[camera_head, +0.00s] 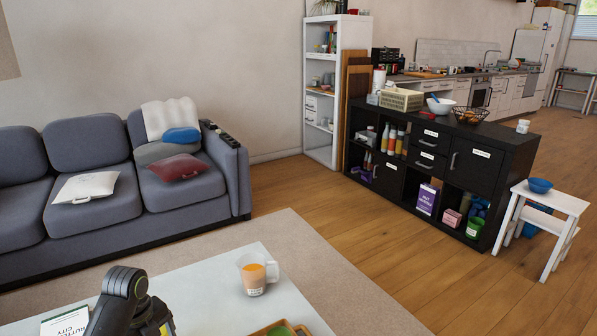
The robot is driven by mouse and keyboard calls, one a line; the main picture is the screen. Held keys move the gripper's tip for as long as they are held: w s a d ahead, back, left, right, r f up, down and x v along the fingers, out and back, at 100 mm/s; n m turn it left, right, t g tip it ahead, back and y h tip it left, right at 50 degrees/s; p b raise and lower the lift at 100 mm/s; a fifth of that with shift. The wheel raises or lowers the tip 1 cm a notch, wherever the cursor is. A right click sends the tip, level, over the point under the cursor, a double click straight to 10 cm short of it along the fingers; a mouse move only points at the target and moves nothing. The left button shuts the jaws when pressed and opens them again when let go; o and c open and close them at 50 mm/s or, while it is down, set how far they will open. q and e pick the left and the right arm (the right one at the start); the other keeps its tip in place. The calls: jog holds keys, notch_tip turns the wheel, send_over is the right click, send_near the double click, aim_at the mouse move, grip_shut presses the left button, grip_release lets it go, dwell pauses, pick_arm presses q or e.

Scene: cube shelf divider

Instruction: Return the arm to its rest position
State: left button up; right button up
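Part of one of my arms, a dark rounded link, rises from the bottom edge at the lower left, in front of the white table (215,298). I see no gripper fingers on it, and neither gripper shows in this view. The black cube shelf (520,150) stands far off on the right, with drawers, doors and open compartments. A purple box (427,198) stands in one of its lower compartments.
On the table are a glass mug (254,276) with orange drink, a book (66,322) and a wooden tray (262,332), partly cut off. A grey sofa (85,150) stands behind. A white step stool (560,200) stands right. The wooden floor between is clear.

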pick_arm(q)
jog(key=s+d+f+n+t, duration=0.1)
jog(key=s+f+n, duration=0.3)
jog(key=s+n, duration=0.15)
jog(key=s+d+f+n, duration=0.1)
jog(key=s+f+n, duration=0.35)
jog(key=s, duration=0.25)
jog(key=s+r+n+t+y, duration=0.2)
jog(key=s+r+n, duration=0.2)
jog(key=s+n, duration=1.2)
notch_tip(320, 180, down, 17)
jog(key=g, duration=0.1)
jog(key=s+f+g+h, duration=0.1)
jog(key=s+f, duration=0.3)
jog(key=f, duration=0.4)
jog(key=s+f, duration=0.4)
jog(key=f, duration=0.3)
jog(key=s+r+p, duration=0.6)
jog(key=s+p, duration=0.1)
jog(key=p, duration=0.7)
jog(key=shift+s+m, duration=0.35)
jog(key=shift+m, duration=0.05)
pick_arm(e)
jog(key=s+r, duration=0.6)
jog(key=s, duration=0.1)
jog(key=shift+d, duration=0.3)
